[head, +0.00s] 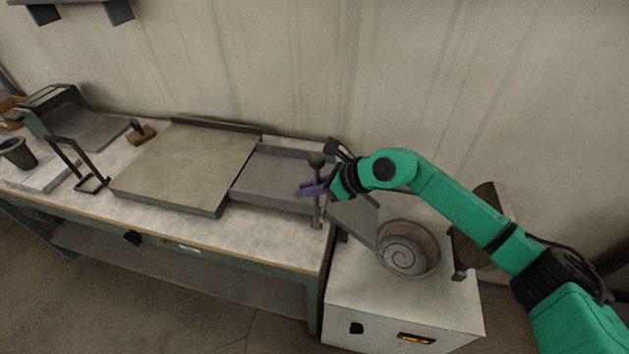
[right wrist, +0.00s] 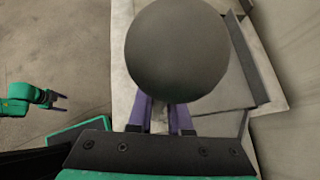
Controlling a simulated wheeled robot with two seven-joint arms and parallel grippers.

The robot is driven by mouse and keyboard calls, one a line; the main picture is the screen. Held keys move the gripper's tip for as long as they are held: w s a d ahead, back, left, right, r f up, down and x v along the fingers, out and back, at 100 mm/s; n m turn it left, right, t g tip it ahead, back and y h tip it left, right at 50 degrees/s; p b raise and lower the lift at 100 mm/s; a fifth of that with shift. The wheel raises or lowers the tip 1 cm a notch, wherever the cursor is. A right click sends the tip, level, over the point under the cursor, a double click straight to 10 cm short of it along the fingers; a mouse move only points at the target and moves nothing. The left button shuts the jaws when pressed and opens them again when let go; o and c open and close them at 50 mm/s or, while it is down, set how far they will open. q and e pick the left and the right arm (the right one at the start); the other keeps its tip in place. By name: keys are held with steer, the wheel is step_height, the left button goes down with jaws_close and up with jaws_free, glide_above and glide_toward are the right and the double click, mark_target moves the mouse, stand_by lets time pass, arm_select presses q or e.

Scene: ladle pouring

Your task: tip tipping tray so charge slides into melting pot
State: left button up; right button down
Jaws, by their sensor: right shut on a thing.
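The grey tipping tray (head: 272,178) lies at the right end of the bench, with low side walls. A lever with a round dark knob (head: 317,160) stands at its right end; the knob fills the middle of the right wrist view (right wrist: 177,50). My right gripper (head: 312,188) is shut on the lever post just below the knob. The melting pot (head: 437,252) is sunk in a white cabinet to the right, with a spiral surface inside. I cannot make out a separate charge. My left gripper (right wrist: 62,104) is open and empty at the left of the right wrist view.
A grey chute (head: 352,212) lies between the tray and pot. A flat plate (head: 185,165) covers the middle of the bench. A black frame handle (head: 75,160) and a dark cup (head: 17,152) stand at the left. The floor in front is clear.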

steer(key=shift+r, duration=0.1)
stand_by(0.3)
steer(key=c, duration=1.1)
jaws_free()
steer(key=shift+o, duration=1.3)
steer(key=shift+a, duration=0.2)
steer(key=b+v, duration=0.5)
steer(key=v, duration=0.9)
steer(key=shift+r, duration=0.15)
